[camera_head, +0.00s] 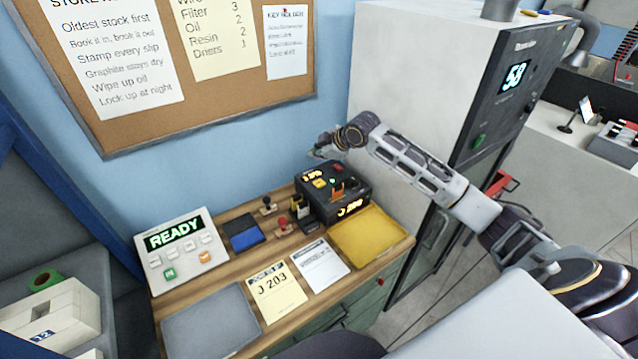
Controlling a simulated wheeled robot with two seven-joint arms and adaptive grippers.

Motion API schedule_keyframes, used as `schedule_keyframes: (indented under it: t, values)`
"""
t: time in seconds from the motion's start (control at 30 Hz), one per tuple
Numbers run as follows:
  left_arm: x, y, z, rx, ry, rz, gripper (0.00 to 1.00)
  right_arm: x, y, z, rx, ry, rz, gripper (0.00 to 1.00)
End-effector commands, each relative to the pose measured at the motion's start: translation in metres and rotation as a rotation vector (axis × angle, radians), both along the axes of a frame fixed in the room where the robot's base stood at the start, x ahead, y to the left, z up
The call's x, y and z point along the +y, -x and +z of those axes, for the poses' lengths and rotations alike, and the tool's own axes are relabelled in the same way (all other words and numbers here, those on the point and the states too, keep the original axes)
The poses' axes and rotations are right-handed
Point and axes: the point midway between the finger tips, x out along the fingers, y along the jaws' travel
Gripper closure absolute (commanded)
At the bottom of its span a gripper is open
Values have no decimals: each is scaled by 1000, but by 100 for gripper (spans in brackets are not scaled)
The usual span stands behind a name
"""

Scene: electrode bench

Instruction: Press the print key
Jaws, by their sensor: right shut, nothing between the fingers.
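A white console (181,251) with a lit READY display stands at the left of the wooden bench. It has several pale keys, a green key (170,273) and an orange key (206,257); their markings are too small to read. A black machine (351,199) with lit orange characters stands at the back right of the bench, with yellow, green and red parts on top. I cannot tell which key is the print key. My right gripper (317,153) is shut and empty, in the air above and behind the black machine. My left gripper is not in view.
Small stamps (282,224), a blue ink pad (244,239) and a yellow tray (369,236) crowd the bench. A yellow note (277,292) reading J 203, a white sheet (320,266) and a grey mat (210,322) lie in front. A tall white cabinet (408,70) rises at the right.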

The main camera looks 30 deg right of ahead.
Motion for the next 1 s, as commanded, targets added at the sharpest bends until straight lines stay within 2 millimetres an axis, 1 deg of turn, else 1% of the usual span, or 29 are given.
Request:
schedule_keyframes:
  t: [0.27,0.77,1.0]
  values:
    - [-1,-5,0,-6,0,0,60,0,1,-17,3,-1,0,100]
    - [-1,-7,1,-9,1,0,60,1,1,-61,3,-1,0,100]
    - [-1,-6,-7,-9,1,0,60,0,1,-80,2,0,1,100]
